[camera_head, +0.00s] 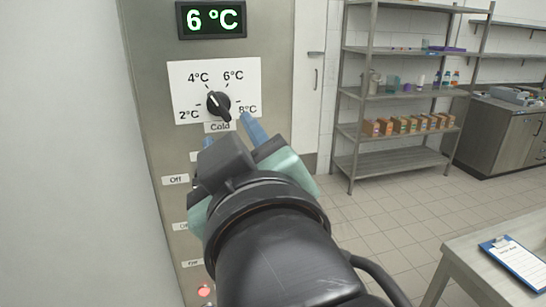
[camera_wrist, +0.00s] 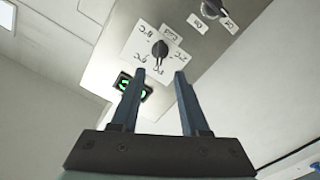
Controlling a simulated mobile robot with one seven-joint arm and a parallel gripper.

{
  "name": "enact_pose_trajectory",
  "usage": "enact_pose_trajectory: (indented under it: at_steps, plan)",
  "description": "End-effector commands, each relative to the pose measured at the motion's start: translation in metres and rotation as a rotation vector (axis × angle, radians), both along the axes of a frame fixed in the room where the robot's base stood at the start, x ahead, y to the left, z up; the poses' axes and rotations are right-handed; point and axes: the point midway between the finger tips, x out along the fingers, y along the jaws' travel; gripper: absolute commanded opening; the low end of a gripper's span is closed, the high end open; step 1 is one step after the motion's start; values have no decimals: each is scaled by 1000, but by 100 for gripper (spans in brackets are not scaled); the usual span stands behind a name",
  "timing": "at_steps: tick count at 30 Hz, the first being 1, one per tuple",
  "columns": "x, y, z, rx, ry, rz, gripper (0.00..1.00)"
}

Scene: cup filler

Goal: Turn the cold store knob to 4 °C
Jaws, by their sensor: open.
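The black cold store knob (camera_head: 218,104) sits on a white dial plate (camera_head: 184,78) marked 2, 4, 6 and 8 °C, with a "Cold" label below. I cannot tell for certain which mark its pointer faces. The display (camera_head: 212,19) above reads 6 °C in green. My gripper (camera_head: 230,133) is open and empty, just below and in front of the knob. In the wrist view the knob (camera_wrist: 160,49) appears beyond and between the tips of the open fingers (camera_wrist: 160,75), apart from them. The dial appears turned over there, with the display (camera_wrist: 131,87) partly behind the left finger.
Below the dial, the metal panel carries more labels, such as "Off" (camera_head: 175,180), and a red light (camera_head: 204,291); my arm hides part of it. A second knob (camera_wrist: 212,9) shows in the wrist view. Shelves (camera_head: 400,93) and a table with a clipboard (camera_head: 515,262) stand to the right.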

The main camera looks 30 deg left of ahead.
Motion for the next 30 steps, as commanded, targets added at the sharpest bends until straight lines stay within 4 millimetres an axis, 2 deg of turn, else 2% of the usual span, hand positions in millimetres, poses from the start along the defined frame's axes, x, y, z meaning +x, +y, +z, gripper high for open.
enact_pose_trajectory:
  at_steps: [1,9,23,26,29,30]
  plan:
    - [-3,-4,-4,1,-6,-1,45]
    - [-14,-17,-2,1,-3,-1,45]
    - [-14,-19,2,10,-1,-4,45]
    - [-5,-30,17,95,-20,-49,45]
    - [12,-59,47,273,-70,-151,45]
    - [19,-76,61,355,-104,-203,45]
